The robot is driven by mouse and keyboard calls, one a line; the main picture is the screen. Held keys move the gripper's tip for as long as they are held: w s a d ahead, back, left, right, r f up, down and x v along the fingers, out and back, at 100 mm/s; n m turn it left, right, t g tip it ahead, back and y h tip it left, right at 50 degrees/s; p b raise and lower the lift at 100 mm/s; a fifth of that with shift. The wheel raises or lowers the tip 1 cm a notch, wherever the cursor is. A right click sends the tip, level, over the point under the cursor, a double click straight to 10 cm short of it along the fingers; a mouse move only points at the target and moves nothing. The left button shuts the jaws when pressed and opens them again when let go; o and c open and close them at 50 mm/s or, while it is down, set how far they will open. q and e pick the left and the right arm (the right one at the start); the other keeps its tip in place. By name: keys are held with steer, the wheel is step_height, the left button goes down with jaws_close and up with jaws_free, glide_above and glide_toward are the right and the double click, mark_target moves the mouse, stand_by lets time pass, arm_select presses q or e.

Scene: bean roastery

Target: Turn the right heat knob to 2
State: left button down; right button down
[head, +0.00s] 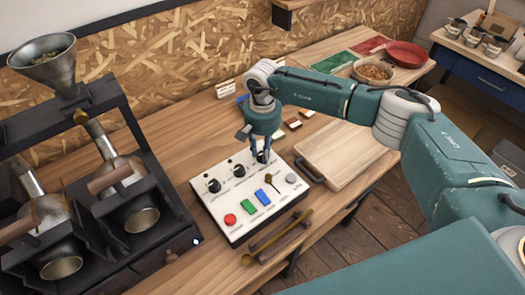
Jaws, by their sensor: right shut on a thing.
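The white control panel (226,205) lies on the wooden bench in the middle of the head view. A row of black knobs runs along its back part: a left knob (213,185), a middle knob (239,170) and the right heat knob (262,157). My right gripper (260,153) points down from above at the right heat knob. Its fingers are shut on the knob and partly hide it. The knob's pointer and the scale marks are too small or too covered to read. My left gripper is not in view.
The panel also carries a red button (230,220), green switch (250,202), blue switch (264,198), small black lever (270,181) and grey button (291,179). A wooden board (341,153) lies close right. A brass-coloured scoop (277,238) lies in front. Roasters stand left.

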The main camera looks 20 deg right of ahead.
steer(key=shift+f+m+b, duration=0.15)
steer(key=shift+m+b, duration=0.8)
steer(key=shift+m, duration=0.05)
steer(key=m+b, duration=0.2)
steer(key=shift+m, duration=0.3)
steer(key=m+b, duration=0.4)
steer(key=m, duration=0.2)
steer(key=m+b, duration=0.3)
steer(key=m, duration=0.3)
steer(key=shift+m, duration=0.3)
steer(key=m+b, duration=0.1)
steer(key=m, duration=0.2)
steer(key=shift+m+b, duration=0.3)
steer(key=shift+m, duration=1.2)
steer(key=shift+r, duration=0.2)
steer(key=c, duration=1.4)
jaws_free()
